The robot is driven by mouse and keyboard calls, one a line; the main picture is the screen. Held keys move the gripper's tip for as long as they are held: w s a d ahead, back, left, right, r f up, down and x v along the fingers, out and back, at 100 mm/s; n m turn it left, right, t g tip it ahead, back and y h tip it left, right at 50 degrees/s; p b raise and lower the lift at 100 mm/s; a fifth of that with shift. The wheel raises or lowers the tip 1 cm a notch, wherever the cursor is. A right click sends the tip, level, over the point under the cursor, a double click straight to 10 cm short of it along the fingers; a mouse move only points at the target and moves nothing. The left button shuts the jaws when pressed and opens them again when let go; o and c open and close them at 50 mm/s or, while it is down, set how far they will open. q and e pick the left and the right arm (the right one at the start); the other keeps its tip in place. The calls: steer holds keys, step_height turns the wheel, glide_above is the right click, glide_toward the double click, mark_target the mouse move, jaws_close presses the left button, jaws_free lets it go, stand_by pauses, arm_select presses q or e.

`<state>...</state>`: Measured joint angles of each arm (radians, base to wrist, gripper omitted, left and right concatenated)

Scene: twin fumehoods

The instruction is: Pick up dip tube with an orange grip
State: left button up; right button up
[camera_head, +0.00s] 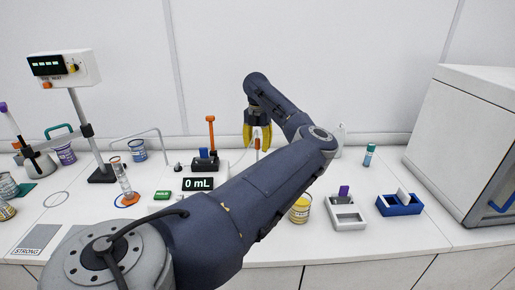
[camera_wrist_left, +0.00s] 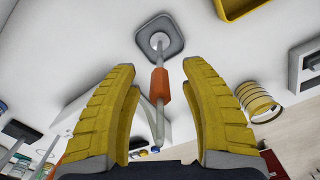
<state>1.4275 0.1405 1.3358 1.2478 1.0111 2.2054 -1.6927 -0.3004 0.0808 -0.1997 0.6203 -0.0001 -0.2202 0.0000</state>
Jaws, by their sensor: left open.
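The dip tube is a thin grey rod with an orange grip (camera_wrist_left: 161,84), rising from a grey rounded-square base (camera_wrist_left: 146,47) in the left wrist view. In the head view a small part of the orange grip (camera_head: 257,144) shows between the fingers. My left gripper (camera_head: 257,143) is open, its yellow fingers pointing down around the tube. In the left wrist view the fingers (camera_wrist_left: 160,72) stand on both sides of the grip, with a visible gap on each side. In the head view my left arm hides the tube's lower part. My right gripper is not in view.
A tool with an orange handle (camera_head: 211,130) stands in a dark block to the left. A "0 mL" display (camera_head: 198,184), a yellow-banded beaker (camera_head: 300,208), a white tray (camera_head: 346,215) and a blue tray (camera_head: 399,206) are nearby. A white cabinet (camera_head: 470,145) stands at right.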

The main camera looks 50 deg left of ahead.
arm_select(q)
steer(key=shift+f, duration=0.1)
steer(key=shift+c, duration=0.3)
jaws_close()
stand_by(0.4)
